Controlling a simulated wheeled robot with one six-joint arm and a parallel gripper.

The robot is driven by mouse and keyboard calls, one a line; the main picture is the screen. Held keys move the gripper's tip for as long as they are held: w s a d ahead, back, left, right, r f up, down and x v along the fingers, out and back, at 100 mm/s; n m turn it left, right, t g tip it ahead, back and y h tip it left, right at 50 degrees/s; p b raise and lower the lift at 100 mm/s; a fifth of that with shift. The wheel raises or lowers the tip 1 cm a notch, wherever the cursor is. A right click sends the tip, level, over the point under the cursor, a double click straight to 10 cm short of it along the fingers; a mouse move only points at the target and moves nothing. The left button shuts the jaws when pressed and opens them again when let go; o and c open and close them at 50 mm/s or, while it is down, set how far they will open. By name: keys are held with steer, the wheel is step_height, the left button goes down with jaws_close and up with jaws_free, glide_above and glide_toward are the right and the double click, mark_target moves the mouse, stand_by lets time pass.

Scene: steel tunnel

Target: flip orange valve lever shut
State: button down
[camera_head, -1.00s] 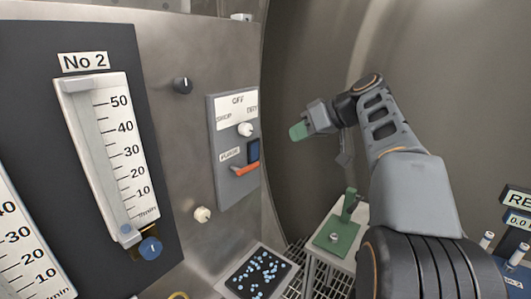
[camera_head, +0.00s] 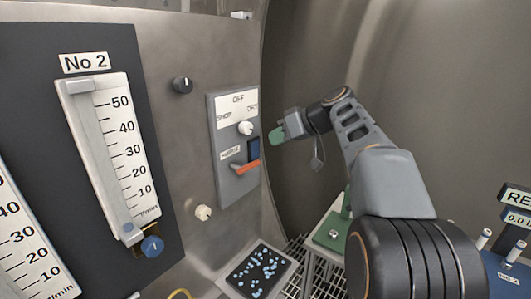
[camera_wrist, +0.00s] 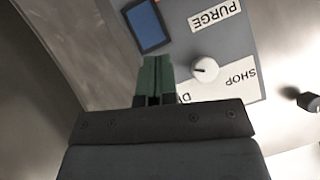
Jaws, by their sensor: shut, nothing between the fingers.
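The orange lever (camera_head: 247,167) sits low on the grey switch panel (camera_head: 228,183), below a dark blue rectangle (camera_head: 254,150) and beside the PURGE label. It lies roughly level with a slight tilt. My gripper (camera_head: 277,136) has green fingers, shut and empty, held just right of the panel and above the lever's height, apart from the lever. The closed fingers also show in the wrist view (camera_wrist: 154,78), in front of the panel, with the dark blue rectangle (camera_wrist: 149,26) and the white knob (camera_wrist: 205,69) beyond. The lever does not show in the wrist view.
The white knob also shows in the head view (camera_head: 246,128), close above the lever. A black knob (camera_head: 182,85) and a pale knob (camera_head: 203,213) stick out of the steel wall. A green block on a white stand (camera_head: 333,233) is below my arm. A dotted tray (camera_head: 257,270) lies low.

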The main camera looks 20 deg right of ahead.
steer(key=w+a+f, duration=0.1)
steer(key=a+f, duration=0.2)
steer(key=f, duration=0.2)
steer(key=shift+w+p, duration=0.3)
steer(key=shift+p, duration=0.05)
steer(key=shift+f, duration=0.1)
steer(key=shift+f, duration=0.15)
steer(key=shift+f+m+y+b, duration=0.15)
steer(key=shift+m+y+b, duration=0.15)
steer(key=shift+b, duration=0.05)
